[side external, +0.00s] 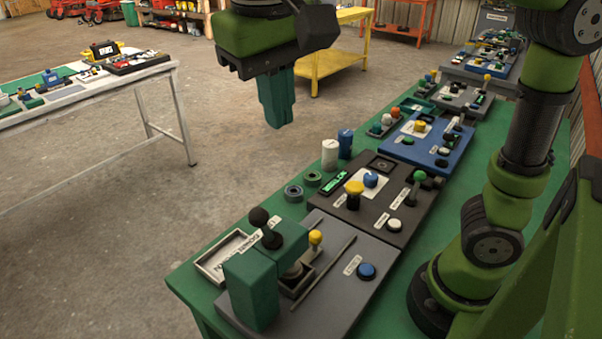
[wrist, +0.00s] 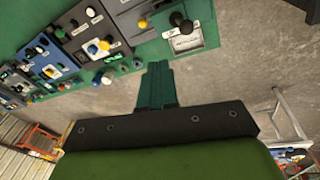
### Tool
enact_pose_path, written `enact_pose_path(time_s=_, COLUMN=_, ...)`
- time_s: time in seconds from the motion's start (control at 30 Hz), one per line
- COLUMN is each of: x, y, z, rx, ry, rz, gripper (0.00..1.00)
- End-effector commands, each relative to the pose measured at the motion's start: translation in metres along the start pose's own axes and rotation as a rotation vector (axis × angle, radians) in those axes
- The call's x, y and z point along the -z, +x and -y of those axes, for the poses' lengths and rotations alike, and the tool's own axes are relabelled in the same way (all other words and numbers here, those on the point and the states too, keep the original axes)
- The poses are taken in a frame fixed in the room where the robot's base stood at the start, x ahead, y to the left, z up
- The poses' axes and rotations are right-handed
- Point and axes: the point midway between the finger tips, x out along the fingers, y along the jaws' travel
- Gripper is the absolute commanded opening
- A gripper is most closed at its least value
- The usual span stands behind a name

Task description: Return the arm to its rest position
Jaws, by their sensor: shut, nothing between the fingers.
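My gripper (side external: 279,122) hangs from the green arm in the upper middle of the side view, pointing down. Its teal fingers are together, with nothing between them. It is apart from the green table (side external: 190,284), past its left edge and over the concrete floor. In the wrist view my gripper (wrist: 157,68) shows as closed teal fingers, with the floor behind them and the table's edge beyond the tips.
Several control panels line the table, among them a grey panel (side external: 330,300), a dark panel (side external: 375,225) and a blue panel (side external: 437,157). White (side external: 330,154) and blue (side external: 345,144) cylinders stand near the edge. A second table (side external: 60,102) stands left; open floor lies between.

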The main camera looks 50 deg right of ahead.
Motion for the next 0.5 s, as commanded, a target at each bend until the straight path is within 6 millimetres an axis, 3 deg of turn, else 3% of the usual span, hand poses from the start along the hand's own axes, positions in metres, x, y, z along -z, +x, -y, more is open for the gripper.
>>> enact_pose_path(time_s=0.1, x=0.007, y=0.002, z=0.005, rx=0.013, ry=-0.058, rz=-0.034, gripper=0.00)
enact_pose_path(time_s=0.27, x=0.017, y=0.041, z=0.001, rx=0.056, ry=-0.209, rz=-0.089, gripper=0.00)
enact_pose_path(time_s=0.5, x=0.023, y=0.113, z=-0.053, rx=0.264, ry=-0.186, rz=-0.231, gripper=0.00)
